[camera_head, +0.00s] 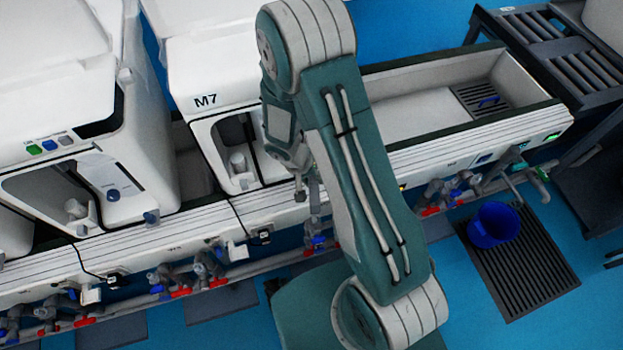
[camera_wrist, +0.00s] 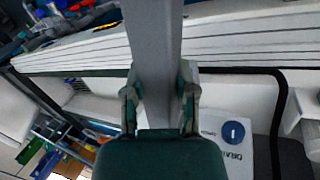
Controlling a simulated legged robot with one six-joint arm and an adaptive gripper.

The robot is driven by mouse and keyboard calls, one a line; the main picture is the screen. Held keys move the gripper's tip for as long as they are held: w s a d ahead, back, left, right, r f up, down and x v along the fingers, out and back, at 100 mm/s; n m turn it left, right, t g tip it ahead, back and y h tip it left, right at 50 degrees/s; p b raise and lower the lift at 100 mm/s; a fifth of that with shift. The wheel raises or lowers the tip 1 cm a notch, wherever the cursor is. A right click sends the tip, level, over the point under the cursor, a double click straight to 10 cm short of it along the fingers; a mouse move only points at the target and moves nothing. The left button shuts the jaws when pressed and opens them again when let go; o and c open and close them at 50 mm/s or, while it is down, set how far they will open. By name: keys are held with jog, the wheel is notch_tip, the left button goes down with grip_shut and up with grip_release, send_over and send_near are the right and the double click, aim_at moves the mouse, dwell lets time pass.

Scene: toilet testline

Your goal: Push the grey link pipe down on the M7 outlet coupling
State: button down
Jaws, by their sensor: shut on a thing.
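The grey link pipe (camera_wrist: 153,45) runs from the top edge of the wrist view down between my fingers. My gripper (camera_wrist: 158,98) is shut on it, one finger on each side. In the head view my gripper (camera_head: 304,178) is small and partly behind my arm, at the front right of the white M7 unit (camera_head: 205,101). The M7 outlet coupling cannot be made out; my arm and gripper cover that area. Whether the pipe's lower end touches a coupling cannot be told.
A white ledge (camera_head: 270,205) runs along the front of the units, with valves and pipes (camera_head: 205,268) below. An open white trough (camera_head: 425,110) lies right of my arm. A blue bucket (camera_head: 493,224) stands on a dark floor grate (camera_head: 530,265).

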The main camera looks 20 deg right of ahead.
jog(key=shift+f, duration=1)
jog(key=shift+c, duration=1.7)
grip_release()
jog(key=v, duration=1.2)
jog(key=shift+a, duration=0.1)
jog(key=s+d+r+t+y, duration=0.1)
jog(key=s+d+r, duration=0.1)
jog(key=r, duration=0.7)
jog(key=s+d+r+t+y, duration=0.1)
jog(key=s+r+t, duration=0.1)
jog(key=r, duration=0.6)
jog(key=s+d+r+n+t+y, duration=0.1)
jog(key=s+r+n+t+y, duration=0.1)
jog(key=s+r, duration=0.9)
jog(key=shift+n+t, duration=0.5)
jog(key=shift+t, duration=0.3)
